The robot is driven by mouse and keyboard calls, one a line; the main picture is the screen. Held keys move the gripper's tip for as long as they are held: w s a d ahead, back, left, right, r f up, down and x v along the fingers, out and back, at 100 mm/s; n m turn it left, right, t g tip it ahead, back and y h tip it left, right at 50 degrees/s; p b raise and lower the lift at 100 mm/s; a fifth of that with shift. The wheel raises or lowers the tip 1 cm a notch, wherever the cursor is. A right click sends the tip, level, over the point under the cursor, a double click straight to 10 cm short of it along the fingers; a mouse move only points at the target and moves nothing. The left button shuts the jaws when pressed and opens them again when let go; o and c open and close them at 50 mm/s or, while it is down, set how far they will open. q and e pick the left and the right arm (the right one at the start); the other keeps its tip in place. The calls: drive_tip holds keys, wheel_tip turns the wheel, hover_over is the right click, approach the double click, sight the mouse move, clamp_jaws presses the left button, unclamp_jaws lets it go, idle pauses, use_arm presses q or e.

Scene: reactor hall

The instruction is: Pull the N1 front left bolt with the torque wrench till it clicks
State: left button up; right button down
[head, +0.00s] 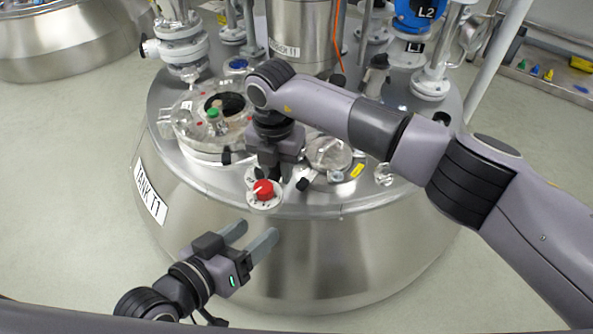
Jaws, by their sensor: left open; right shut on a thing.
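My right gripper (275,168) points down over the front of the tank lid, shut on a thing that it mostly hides. Dark ends show on either side of it, at the left (228,155) and at the lower right (303,183); this is probably the torque wrench, but its outline is not clear. I cannot make out the N1 label or the front left bolt; the gripper covers that area. My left gripper (256,236) is open and empty, in front of the tank wall, below a red knob (263,189) on a white dial.
Tank T1 (350,250) fills the middle. A glass-covered port (190,125) holding a green-topped item (212,113) is left of my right gripper; a round glass fitting (328,153) is right of it. Pipes and valves crowd the back. Floor at the left (70,200) is clear.

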use_arm(q)
drive_tip(key=shift+a+r+m+t+y+b, duration=0.15)
drive_tip(key=shift+a+m+t+b, duration=0.2)
drive_tip(key=shift+a+b, duration=0.25)
drive_tip(key=shift+a+r+m+t+y+b, duration=0.15)
drive_tip(key=shift+a+m+t+b, duration=0.2)
drive_tip(key=shift+b, duration=0.3)
use_arm(e)
drive_tip(key=shift+w+a+m, duration=0.35)
drive_tip(key=shift+a+m, duration=0.35)
drive_tip(key=shift+m, duration=0.05)
drive_tip(key=shift+w+a+m, duration=0.3)
drive_tip(key=shift+a+m, duration=0.4)
drive_tip(key=shift+m, duration=0.05)
